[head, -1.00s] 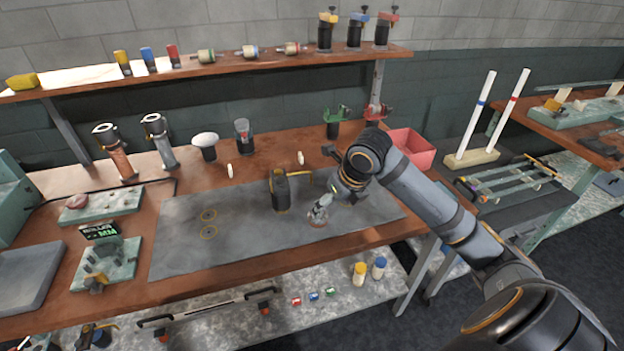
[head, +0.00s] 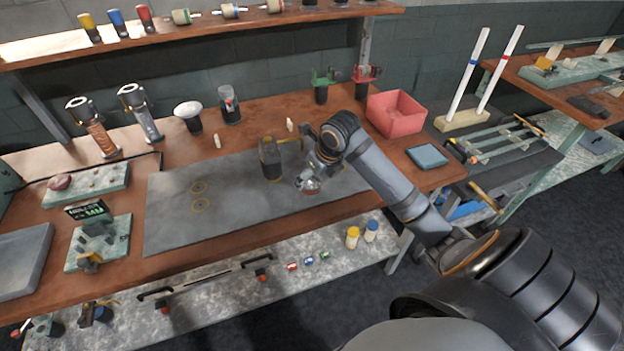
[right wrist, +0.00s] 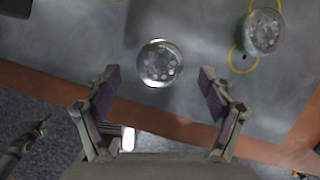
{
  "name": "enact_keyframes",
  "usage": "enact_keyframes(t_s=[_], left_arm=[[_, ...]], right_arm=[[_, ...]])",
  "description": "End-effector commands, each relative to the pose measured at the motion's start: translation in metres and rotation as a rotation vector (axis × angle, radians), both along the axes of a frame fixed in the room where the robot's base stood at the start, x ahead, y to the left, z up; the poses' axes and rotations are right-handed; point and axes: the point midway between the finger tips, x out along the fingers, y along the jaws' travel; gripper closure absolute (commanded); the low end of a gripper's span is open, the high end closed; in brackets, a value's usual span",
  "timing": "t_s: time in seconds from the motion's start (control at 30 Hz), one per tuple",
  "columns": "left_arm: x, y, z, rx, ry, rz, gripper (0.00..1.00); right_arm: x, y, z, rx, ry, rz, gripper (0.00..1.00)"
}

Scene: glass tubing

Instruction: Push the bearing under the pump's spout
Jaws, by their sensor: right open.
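A round, shiny bearing (head: 308,184) with several balls lies on the mat, right of the pump and nearer the front edge. My right gripper (head: 310,176) is over it, fingers down. In the right wrist view the gripper (right wrist: 160,80) is open; the bearing (right wrist: 160,63) shows between and just ahead of the fingertips, with gaps on both sides. A second similar round piece (right wrist: 263,32) lies farther right by a yellow ring. My left gripper is out of view.
A red bin (head: 396,113) and a blue-grey tile (head: 427,156) are at the table's right end. Small white pieces (head: 290,125) stand behind the pump.

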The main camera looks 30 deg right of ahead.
Motion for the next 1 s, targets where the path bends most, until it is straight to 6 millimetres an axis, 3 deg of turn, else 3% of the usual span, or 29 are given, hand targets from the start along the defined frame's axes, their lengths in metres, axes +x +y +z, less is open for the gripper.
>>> enact_keyframes(t_s=[0.2,0.57,1.0], left_arm=[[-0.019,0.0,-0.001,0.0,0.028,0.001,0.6],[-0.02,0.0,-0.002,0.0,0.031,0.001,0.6],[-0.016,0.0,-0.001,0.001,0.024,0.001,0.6]], right_arm=[[0.009,0.001,-0.021,0.001,0.0,0.0,0.18],[0.011,0.001,-0.025,-0.001,0.0,0.0,0.18],[0.01,0.001,-0.025,-0.001,0.0,0.0,0.78]])
